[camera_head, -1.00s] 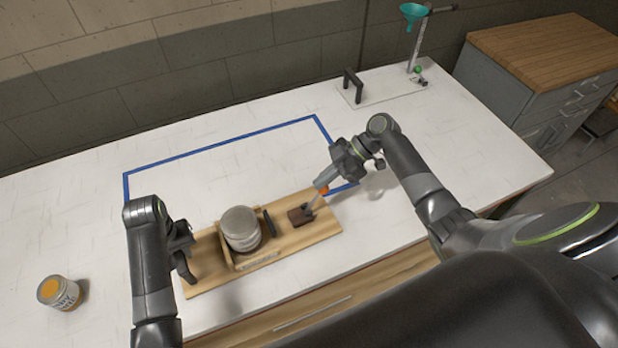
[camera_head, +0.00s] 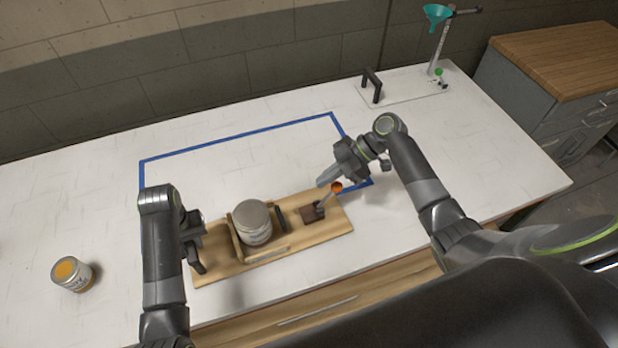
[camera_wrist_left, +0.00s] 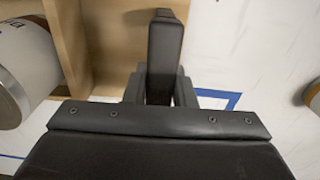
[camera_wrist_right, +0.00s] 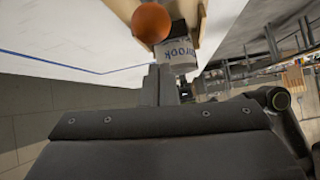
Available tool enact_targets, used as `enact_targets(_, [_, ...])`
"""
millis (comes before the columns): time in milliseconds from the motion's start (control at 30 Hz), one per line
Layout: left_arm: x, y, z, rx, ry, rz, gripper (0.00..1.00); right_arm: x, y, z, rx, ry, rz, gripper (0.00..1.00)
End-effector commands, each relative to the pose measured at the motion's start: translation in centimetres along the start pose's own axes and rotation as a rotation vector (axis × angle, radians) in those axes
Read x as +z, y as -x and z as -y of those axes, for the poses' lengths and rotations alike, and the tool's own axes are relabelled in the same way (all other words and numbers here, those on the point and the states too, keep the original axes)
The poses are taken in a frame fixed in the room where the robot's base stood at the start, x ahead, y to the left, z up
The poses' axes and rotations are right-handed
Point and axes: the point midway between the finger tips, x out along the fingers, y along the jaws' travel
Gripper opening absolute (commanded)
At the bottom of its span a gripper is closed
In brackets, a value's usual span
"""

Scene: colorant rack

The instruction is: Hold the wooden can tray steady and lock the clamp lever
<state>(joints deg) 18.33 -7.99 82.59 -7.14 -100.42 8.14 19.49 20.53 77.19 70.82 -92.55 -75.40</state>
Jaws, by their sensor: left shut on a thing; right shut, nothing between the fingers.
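The wooden can tray (camera_head: 338,226) lies on the white bench and holds a grey-lidded can (camera_head: 253,226). Its clamp has a dark block (camera_head: 312,214) and a tilted lever with an orange knob (camera_head: 336,187). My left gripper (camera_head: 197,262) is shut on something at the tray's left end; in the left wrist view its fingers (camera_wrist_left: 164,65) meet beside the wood. My right gripper (camera_head: 323,181) is shut and empty, close by the knob. In the right wrist view the knob (camera_wrist_right: 151,23) is ahead of the fingertips; I cannot tell whether they touch.
An open can with orange content (camera_head: 72,274) stands at the bench's left. Blue tape (camera_head: 240,136) marks a rectangle behind the tray. A stand with a teal funnel (camera_head: 437,13) and a black handle (camera_head: 371,86) are at the back right. The taped area is mostly clear.

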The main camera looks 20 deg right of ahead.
Motion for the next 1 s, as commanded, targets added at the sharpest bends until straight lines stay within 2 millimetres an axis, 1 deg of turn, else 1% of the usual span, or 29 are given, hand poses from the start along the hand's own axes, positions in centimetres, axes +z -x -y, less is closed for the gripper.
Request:
enact_targets(33, [-0.1,0.1,0.0,0.000,0.001,-0.003,0.00,-1.2,-0.1,-0.1,0.001,0.006,-0.002,0.00])
enact_targets(67, [-0.1,0.1,0.0,0.001,0.001,-0.003,0.00,-1.9,-0.1,-0.1,0.001,0.005,-0.001,0.00])
enact_targets(200, [-0.1,0.1,0.0,0.001,0.000,-0.003,0.00,-0.7,3.3,-0.2,0.003,-0.003,0.008,0.00])
enact_targets(300, [-0.1,0.1,-0.1,0.001,0.000,-0.003,0.00,-0.2,5.4,-0.3,0.003,-0.002,0.006,0.00])
enact_targets(400, [-0.1,0.1,-0.1,0.002,0.000,-0.003,0.00,0.3,7.2,-0.4,0.002,-0.003,0.006,0.00])
enact_targets(500, [-0.1,0.1,-0.1,0.002,0.000,-0.002,0.00,0.6,8.5,-0.4,0.001,-0.003,0.004,0.00])
enact_targets(667, [0.0,0.1,-0.1,0.002,0.000,-0.002,0.00,0.8,9.5,-0.4,0.000,-0.002,0.002,0.00])
enact_targets(933, [0.0,0.1,-0.1,0.003,-0.001,-0.001,0.00,0.8,9.6,-0.5,0.000,-0.001,0.001,0.00])
enact_targets(967, [0.0,0.1,-0.1,0.003,-0.001,-0.001,0.26,0.8,9.6,-0.5,0.000,-0.001,0.001,0.00])
enact_targets(1000, [0.0,0.1,-0.1,0.003,-0.001,-0.001,0.31,0.8,9.6,-0.5,0.000,-0.001,0.001,0.00])
